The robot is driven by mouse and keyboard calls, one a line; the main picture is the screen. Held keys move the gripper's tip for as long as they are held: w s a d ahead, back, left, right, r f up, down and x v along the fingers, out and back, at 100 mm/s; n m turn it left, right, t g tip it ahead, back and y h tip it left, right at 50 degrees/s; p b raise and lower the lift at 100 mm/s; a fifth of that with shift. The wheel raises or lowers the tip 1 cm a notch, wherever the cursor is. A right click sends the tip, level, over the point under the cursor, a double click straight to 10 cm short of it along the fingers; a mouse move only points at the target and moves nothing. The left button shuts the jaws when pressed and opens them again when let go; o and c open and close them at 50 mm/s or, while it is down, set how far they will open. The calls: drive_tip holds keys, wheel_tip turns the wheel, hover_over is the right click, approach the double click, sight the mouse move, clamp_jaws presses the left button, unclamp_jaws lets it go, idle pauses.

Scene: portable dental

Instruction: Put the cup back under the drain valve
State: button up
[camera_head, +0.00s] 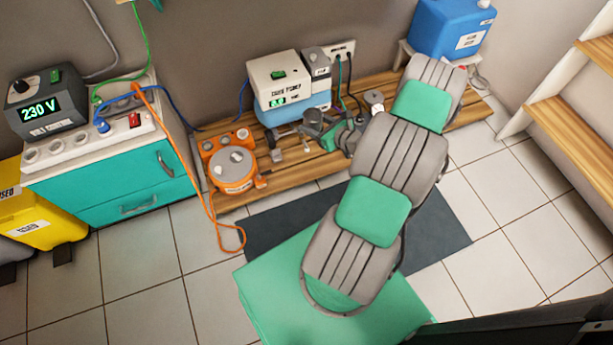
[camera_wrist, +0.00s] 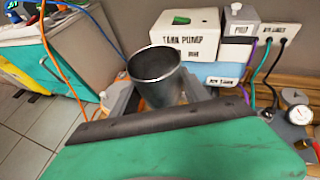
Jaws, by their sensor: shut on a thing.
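The cup (camera_wrist: 156,72) is a dark grey metal cup with an open round rim, roughly upright and tilted a little in the wrist view. My gripper (camera_wrist: 158,93) is shut on it, with a grey finger on each side. In the head view my gripper (camera_head: 314,132) is low in front of the pump unit, and the cup (camera_head: 312,118) shows small and dark between its fingers. The cup's lower part is hidden by my gripper. I cannot make out the drain valve for certain.
The white tank pump box (camera_head: 276,75) on its blue tank stands behind the cup on wooden planks (camera_head: 230,200). An orange machine (camera_head: 232,168) is left of my gripper, and its orange hose trails on the floor. A teal cabinet (camera_head: 115,190) stands further left.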

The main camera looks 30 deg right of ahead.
drive_tip(key=s+d+f+b, duration=0.1)
drive_tip(key=s+f+b, duration=0.2)
drive_tip(key=f, duration=0.7)
drive_tip(key=s+d+f+h+b, duration=0.1)
drive_tip(key=s+f+b, duration=0.2)
drive_tip(key=f+b, duration=0.3)
drive_tip(key=s+d+f+m+b, duration=0.1)
drive_tip(key=s+f+b, duration=0.2)
drive_tip(key=f, duration=1.3)
drive_tip(key=shift+s+d+b, duration=0.35)
drive_tip(key=shift+b, duration=0.4)
drive_tip(key=shift+f, duration=0.1)
